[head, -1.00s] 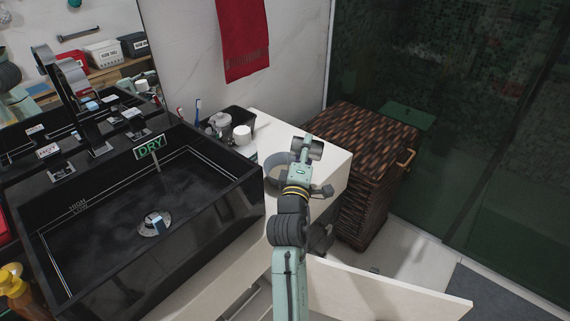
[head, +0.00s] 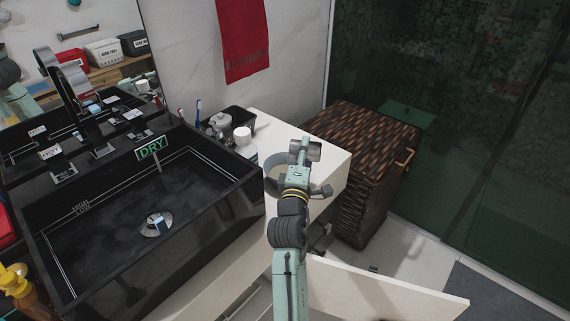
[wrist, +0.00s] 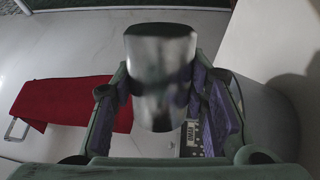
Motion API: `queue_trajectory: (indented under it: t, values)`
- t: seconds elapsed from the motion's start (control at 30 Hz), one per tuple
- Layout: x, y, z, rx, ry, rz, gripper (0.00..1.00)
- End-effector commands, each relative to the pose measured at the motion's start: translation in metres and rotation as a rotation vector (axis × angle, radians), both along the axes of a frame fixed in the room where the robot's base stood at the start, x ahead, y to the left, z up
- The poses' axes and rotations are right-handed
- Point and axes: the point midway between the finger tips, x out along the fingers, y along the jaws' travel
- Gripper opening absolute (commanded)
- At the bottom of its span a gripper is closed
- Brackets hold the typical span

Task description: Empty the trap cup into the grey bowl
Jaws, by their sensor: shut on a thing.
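The trap cup (wrist: 160,75) is a shiny metal cylinder held between the purple-padded fingers of my gripper (wrist: 163,100) in the wrist view. In the head view the cup (head: 312,151) shows at the end of my gripper (head: 301,155), lying roughly on its side above the counter. The grey bowl (head: 273,167) stands on the white counter just left of and below my gripper, partly hidden by it. In the wrist view a grey curved wall, probably the bowl (wrist: 270,115), shows at the right. I cannot see into the cup or the bowl.
The black sink (head: 100,215) with a DRY sign lies left of the bowl. A white cup (head: 242,136) and a dark box (head: 238,117) stand behind the bowl. A wicker hamper (head: 370,150) stands right of the counter. An open cabinet door (head: 390,295) juts out at lower right.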

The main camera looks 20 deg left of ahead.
Motion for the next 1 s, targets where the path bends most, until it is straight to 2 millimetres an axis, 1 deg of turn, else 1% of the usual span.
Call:
queue_trajectory:
  t: [0.57, 0.67, 0.73, 0.77, 0.8, 0.87, 1.0]
  values:
    - [0.0, 0.001, 0.002, -0.061, -0.01, 0.0, 0.06]
    - [0.0, 0.0, -0.013, 0.021, -0.002, 0.002, 0.06]
    - [0.0, -0.002, 0.001, 0.189, 0.018, 0.004, 0.06]
    - [0.001, -0.009, -0.002, 0.222, 0.031, 0.0, 0.06]
    - [0.002, -0.013, 0.0, 0.245, 0.037, 0.0, 0.06]
    - [0.002, -0.013, 0.004, 0.248, 0.04, 0.001, 0.06]
    - [0.003, -0.017, 0.001, 0.28, 0.044, 0.0, 0.06]
